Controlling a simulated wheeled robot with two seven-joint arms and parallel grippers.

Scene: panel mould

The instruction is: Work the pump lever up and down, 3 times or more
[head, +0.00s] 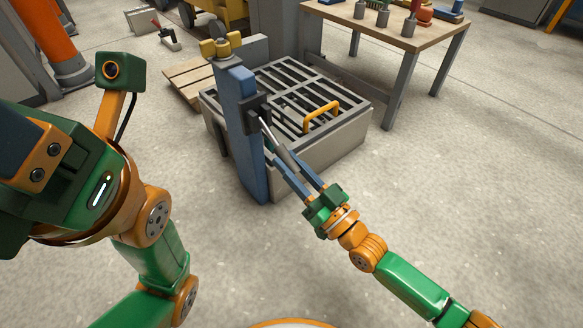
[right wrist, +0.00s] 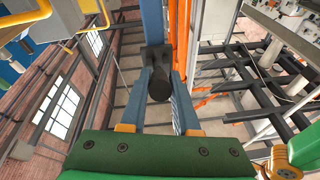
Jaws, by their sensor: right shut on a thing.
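The pump is a blue upright post (head: 239,100) with a dark bracket on its side and a yellow fitting on top. Its lever (head: 267,130) is a thin metal rod that slants down and to the right from the bracket.
A grey basin with a slatted grate (head: 345,110) stands behind the post, with a yellow handle (head: 321,115) on it. A work table (head: 383,30) with several small items stands at the back right. A wooden pallet (head: 190,80) lies behind. The floor at right is clear.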

